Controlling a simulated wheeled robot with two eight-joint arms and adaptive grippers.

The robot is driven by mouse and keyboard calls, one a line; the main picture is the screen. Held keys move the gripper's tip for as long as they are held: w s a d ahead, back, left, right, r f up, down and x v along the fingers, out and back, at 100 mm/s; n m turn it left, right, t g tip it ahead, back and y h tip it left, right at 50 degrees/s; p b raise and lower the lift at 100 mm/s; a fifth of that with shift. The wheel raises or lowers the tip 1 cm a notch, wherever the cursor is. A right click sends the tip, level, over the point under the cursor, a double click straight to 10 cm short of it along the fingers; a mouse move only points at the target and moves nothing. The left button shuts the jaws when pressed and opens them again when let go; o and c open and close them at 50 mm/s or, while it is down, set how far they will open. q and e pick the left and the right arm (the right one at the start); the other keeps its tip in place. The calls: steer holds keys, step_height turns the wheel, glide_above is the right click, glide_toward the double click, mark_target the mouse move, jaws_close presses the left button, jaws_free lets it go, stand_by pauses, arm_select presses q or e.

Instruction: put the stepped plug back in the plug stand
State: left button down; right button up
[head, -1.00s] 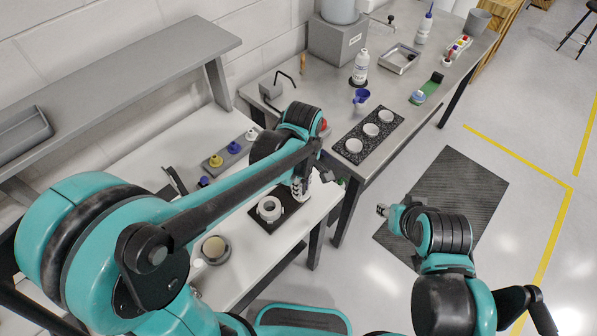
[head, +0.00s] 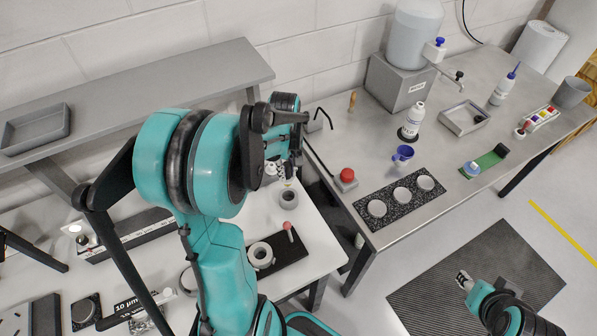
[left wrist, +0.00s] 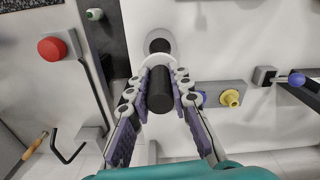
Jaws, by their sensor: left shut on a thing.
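My left gripper (head: 289,180) is over the white table; its fingers also show in the left wrist view (left wrist: 168,85). They are shut on a black cylinder (left wrist: 160,92), which I take as the stepped plug, with a pale collar at its far end. A grey round piece with a dark centre (left wrist: 157,44) shows just past the fingertips; I cannot tell whether it touches the plug. A grey block (left wrist: 211,92) with a yellow plug (left wrist: 232,98), likely the plug stand, is partly hidden by the fingers. My right gripper (head: 464,279) is above the floor mat, too small to judge.
A white ring-shaped part (head: 260,254) lies on a black mat with a pink-topped pin (head: 288,231) beside it. A red button (head: 347,175) and a speckled tray of cups (head: 399,199) are on the metal bench. A blue knob (left wrist: 297,80) stands near the grey block.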

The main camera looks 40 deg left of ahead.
mark_target(288, 182)
arm_select(q)
steer(key=shift+s+f, duration=0.1)
steer(key=shift+f, duration=0.3)
steer(key=shift+f+b, duration=2.15)
steer(key=shift+f, duration=0.4)
steer(key=shift+f+b, duration=2)
steer(key=shift+f, duration=0.15)
steer(key=c, duration=1.3)
jaws_free()
steer(key=shift+r, duration=0.15)
step_height(288, 182, up, 12)
steer(key=shift+f, duration=0.1)
